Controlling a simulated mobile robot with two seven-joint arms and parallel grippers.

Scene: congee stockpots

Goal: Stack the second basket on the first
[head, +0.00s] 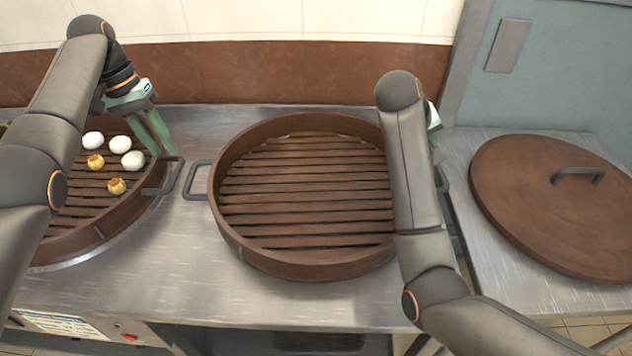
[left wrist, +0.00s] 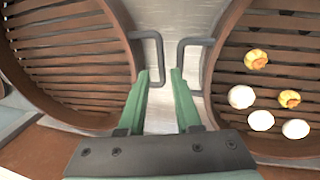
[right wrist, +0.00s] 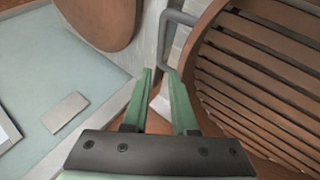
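A round brown basket with a slatted floor (head: 305,260) stands empty in the middle of the steel counter. A second round basket (head: 110,225), holding white and yellow buns, stands at the left, partly hidden by my left arm. My left gripper (head: 163,145) is open and empty above the gap between the two baskets' facing handles. In the left wrist view, the empty basket's handle (left wrist: 160,58) and the bun basket's handle (left wrist: 181,65) lie near its fingertips (left wrist: 160,72). My right gripper (right wrist: 160,72) is open and empty near the empty basket's right handle (right wrist: 181,17); my arm hides most of it in the head view.
A round brown lid (head: 540,215) with a dark handle lies on a lower steel table at the right. A brown and white wall (head: 260,75) runs behind the counter. The counter's front strip (head: 180,270) is bare.

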